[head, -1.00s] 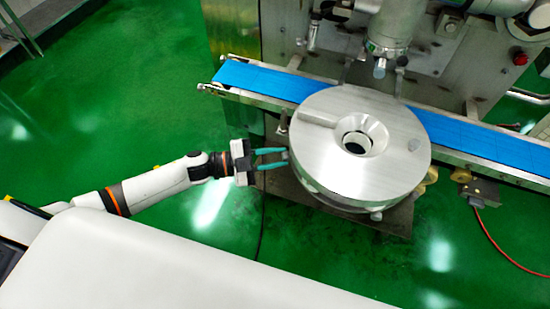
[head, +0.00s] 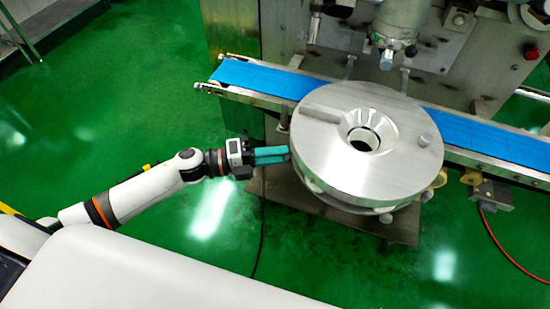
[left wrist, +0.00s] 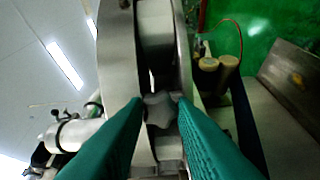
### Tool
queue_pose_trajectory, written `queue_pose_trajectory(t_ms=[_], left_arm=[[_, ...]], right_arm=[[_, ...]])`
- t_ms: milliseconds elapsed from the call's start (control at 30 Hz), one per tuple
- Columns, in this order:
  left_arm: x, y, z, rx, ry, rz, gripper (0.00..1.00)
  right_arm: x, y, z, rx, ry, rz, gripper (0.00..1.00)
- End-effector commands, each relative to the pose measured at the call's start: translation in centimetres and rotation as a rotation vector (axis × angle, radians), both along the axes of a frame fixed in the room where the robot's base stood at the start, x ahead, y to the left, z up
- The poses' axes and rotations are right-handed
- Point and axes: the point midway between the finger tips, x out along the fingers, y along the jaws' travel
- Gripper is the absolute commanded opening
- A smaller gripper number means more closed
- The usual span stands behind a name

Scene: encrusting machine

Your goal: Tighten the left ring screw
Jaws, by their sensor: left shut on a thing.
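The left ring screw (left wrist: 160,108) is a grey lobed knob at the side of the round metal ring unit. In the left wrist view the teal fingertips of my left gripper (left wrist: 161,100) are shut on it, one on each side. In the head view my left gripper (head: 272,156) reaches the left edge of the metal disc (head: 330,170), and the screw is hidden there by the fingers and the disc's rim. The disc has a funnel-like hole in its middle. My right gripper does not show.
A blue conveyor belt (head: 262,82) runs behind and beneath the disc. The steel machine body (head: 270,40) stands at the back, with a nozzle (head: 386,58) above the disc. A red hose (head: 500,245) lies on the green floor at right.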

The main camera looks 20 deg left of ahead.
Motion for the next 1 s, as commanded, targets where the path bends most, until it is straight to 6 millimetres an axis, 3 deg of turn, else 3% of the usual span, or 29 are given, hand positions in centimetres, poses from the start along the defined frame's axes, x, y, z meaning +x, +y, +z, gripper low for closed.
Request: queue_pose_trajectory(t_ms=[100, 500, 1000], left_arm=[[-0.1, 0.0, -0.5, 0.051, -0.096, -0.001, 0.01], [0.0, 0.0, -0.4, 0.193, -0.360, -0.001, 0.01], [0.0, 0.0, -0.2, 0.252, -0.469, -0.001, 0.01]], right_arm=[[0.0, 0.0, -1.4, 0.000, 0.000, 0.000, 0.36], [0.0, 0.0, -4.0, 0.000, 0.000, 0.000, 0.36], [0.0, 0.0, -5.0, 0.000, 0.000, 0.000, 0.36]])
